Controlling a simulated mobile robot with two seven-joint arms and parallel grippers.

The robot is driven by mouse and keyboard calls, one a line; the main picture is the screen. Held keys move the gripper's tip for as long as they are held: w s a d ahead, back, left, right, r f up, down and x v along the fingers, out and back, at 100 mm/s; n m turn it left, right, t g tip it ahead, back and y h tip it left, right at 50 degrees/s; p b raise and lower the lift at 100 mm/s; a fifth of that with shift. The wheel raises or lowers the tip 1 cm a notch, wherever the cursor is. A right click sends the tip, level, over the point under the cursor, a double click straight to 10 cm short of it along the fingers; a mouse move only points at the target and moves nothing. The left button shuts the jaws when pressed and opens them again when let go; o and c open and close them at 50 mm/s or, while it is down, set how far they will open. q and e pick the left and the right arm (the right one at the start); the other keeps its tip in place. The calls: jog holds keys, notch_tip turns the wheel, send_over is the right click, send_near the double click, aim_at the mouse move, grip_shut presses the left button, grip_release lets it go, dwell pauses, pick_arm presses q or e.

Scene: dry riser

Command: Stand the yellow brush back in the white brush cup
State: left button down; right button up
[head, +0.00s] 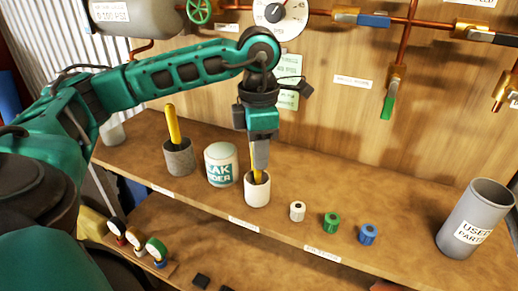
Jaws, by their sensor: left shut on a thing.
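The white brush cup (257,194) stands upright on the wooden shelf, near its front edge. My left gripper (260,158) points straight down over the cup and is shut on the yellow brush (258,178). The brush is upright, and its lower part is inside the cup, hidden by the cup wall. The gripper tips are just above the cup rim. I cannot tell whether the brush touches the cup's bottom. My right gripper is not in view.
A grey cup (179,160) with another yellow-handled thing (173,124) and a white tin (220,166) stand to the left. White (297,211), green (331,222) and blue (367,234) fittings and a grey used-parts bin (478,213) stand to the right. Pipes and valves line the wall.

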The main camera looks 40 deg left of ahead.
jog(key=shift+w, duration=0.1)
pick_arm(q)
jog(key=c, duration=0.9)
grip_release()
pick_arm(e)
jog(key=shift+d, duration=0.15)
pick_arm(q)
notch_tip(320, 180, up, 12)
jog(key=p, duration=0.3)
jog(key=shift+r+p, duration=0.35)
jog(key=shift+r, duration=0.05)
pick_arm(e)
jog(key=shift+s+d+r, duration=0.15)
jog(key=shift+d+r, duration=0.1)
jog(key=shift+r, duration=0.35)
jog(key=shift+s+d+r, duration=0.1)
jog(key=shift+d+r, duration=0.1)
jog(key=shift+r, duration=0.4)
